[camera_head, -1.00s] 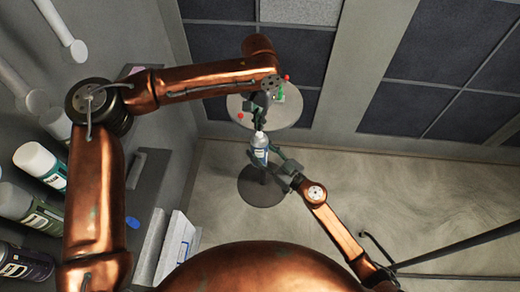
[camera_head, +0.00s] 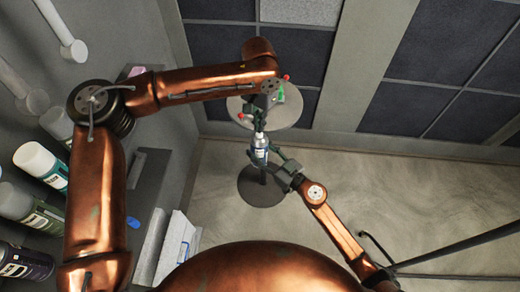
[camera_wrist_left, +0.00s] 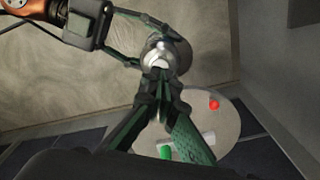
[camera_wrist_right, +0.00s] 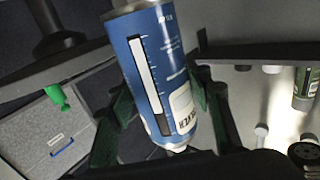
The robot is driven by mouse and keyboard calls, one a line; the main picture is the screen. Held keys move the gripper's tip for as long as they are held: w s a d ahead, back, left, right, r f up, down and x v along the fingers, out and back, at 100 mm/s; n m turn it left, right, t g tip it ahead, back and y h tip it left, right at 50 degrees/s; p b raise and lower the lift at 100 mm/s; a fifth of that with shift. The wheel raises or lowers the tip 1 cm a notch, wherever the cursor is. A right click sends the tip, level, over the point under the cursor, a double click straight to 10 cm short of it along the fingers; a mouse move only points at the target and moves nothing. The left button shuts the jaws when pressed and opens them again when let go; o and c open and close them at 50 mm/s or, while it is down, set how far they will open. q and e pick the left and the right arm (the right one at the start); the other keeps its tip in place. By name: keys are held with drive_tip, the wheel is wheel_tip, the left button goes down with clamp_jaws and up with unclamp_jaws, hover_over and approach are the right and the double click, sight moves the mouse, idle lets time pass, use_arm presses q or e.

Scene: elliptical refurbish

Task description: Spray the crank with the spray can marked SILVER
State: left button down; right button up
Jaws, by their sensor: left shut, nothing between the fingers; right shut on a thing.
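A spray can (camera_head: 260,150) with a blue and white label stands roughly upright in my right gripper (camera_head: 272,158), which is shut around its body. A piece with a red ball (camera_wrist_left: 213,104), a green part (camera_wrist_left: 166,152) and a pale bar may be the crank.
The piece rests on a round grey stand (camera_head: 286,113) beyond the can, partly hidden by my left arm. A shelf at the left holds several other spray cans (camera_head: 40,165). A white box (camera_head: 180,245) lies at the lower left. Open floor (camera_head: 400,190) is at the right.

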use_arm(q)
drive_tip(key=shift+f, duration=0.5)
use_arm(e)
drive_tip(key=shift+r, duration=0.1)
idle(0.3)
use_arm(q)
drive_tip(key=shift+f, duration=0.3)
drive_tip(key=shift+f, duration=0.6)
use_arm(e)
drive_tip(key=shift+r, duration=0.1)
use_arm(q)
drive_tip(key=shift+r, duration=2.6)
